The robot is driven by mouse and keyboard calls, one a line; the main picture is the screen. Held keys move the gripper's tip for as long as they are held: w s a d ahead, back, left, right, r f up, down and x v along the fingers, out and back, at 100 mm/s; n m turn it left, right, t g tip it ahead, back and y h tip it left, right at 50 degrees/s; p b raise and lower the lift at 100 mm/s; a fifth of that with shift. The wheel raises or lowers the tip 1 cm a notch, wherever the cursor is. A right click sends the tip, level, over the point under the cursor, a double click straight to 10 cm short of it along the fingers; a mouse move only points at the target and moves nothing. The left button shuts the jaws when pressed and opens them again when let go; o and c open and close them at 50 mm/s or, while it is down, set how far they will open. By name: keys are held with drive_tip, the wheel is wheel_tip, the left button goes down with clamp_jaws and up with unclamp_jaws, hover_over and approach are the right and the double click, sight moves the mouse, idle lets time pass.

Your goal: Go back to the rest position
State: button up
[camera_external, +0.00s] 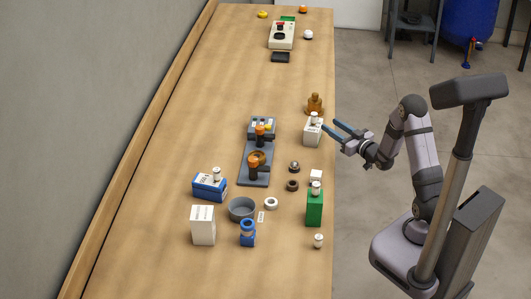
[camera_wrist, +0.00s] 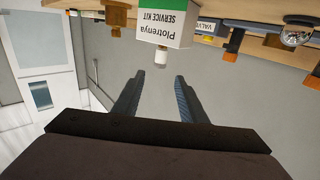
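My gripper (camera_external: 331,124) is raised beside the right edge of the table. Its two blue fingers are spread apart with nothing between them. In the wrist view my gripper (camera_wrist: 158,76) also shows open and empty, with bare wall seen through the gap. A white box (camera_external: 312,134) with a small white bottle (camera_external: 313,117) on top stands close to the fingertips, at the table's right edge.
The long wooden table (camera_external: 190,110) carries an amber bottle (camera_external: 315,103), a grey tray (camera_external: 256,178) with orange-topped parts, a green box (camera_external: 314,208), a blue box (camera_external: 208,187) and a grey bowl (camera_external: 241,208). The floor right of the table (camera_external: 375,80) is open.

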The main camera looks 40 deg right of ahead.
drive_tip(key=shift+s, duration=0.65)
drive_tip(key=f+g, duration=0.1)
drive_tip(key=s+a+f+g+p, duration=0.1)
drive_tip(key=g, duration=0.1)
drive_tip(key=s+a+f+g+p, duration=0.1)
drive_tip(key=shift+a+f+g+h, duration=0.1)
drive_tip(key=shift+f+g+h, duration=0.1)
drive_tip(key=shift+g+h, duration=0.15)
drive_tip(key=s+a+g+p, duration=0.1)
drive_tip(key=s+a+g, duration=0.2)
drive_tip(key=s, duration=0.6)
drive_tip(key=s+a+f+g+p, duration=0.1)
drive_tip(key=s+a+g, duration=0.2)
drive_tip(key=s+g, duration=0.3)
drive_tip(key=s+a+g+p, duration=0.1)
drive_tip(key=s+a+g, duration=0.2)
drive_tip(key=s, duration=0.9)
drive_tip(key=shift+s+a+f+g+p, duration=0.15)
drive_tip(key=shift+s+a+g+p, duration=0.2)
drive_tip(key=shift+g, duration=0.3)
